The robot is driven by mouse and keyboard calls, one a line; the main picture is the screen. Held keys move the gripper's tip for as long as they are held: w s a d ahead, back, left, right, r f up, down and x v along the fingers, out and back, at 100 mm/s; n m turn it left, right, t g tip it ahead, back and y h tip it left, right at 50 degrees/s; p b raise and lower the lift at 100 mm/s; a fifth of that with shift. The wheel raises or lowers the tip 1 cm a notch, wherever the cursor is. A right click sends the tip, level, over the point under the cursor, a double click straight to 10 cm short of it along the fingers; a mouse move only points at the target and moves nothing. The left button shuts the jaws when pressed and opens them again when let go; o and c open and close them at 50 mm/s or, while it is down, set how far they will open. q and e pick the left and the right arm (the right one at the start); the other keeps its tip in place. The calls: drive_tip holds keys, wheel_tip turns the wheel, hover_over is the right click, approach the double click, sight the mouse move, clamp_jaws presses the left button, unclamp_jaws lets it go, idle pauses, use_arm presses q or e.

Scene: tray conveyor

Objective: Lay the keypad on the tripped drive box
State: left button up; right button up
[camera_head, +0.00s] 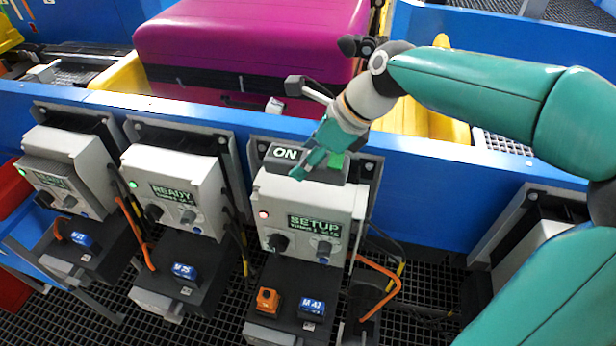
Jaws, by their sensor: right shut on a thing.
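My right gripper (328,150) comes in from the upper right and is shut on a dark grey piece marked "ON" (285,153), which looks like the keypad. Its fingers cover part of it. The keypad is at the top edge of the third drive box from the left (307,196); I cannot tell whether it rests on it. That box has a red-pink lamp and a display reading "SETUP". The two drive boxes to its left (176,188) (66,170) have green lamps and "READY" displays. My left gripper is not in view.
A blue rail (420,170) runs behind the boxes. A magenta suitcase (245,45) lies in a yellow tray (122,78) beyond it. Orange cables (385,275) hang beside the boxes. An orange block (268,300) sits below the "SETUP" box. Another box is partly hidden at right.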

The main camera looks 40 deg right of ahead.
sight(307, 189)
drive_tip(key=shift+f+b, duration=0.3)
drive_tip(key=shift+f, duration=2.05)
drive_tip(key=shift+f, duration=0.2)
drive_tip(key=o, duration=1)
drive_tip(key=shift+o, duration=0.2)
drive_tip(key=shift+r, duration=0.1)
drive_tip(key=shift+r, duration=0.2)
drive_tip(key=v, duration=1.1)
drive_tip(key=shift+s+d+r+p, duration=0.15)
drive_tip(key=shift+s+r+p, duration=0.05)
drive_tip(key=shift+p, duration=0.2)
drive_tip(key=shift+s+r, duration=0.1)
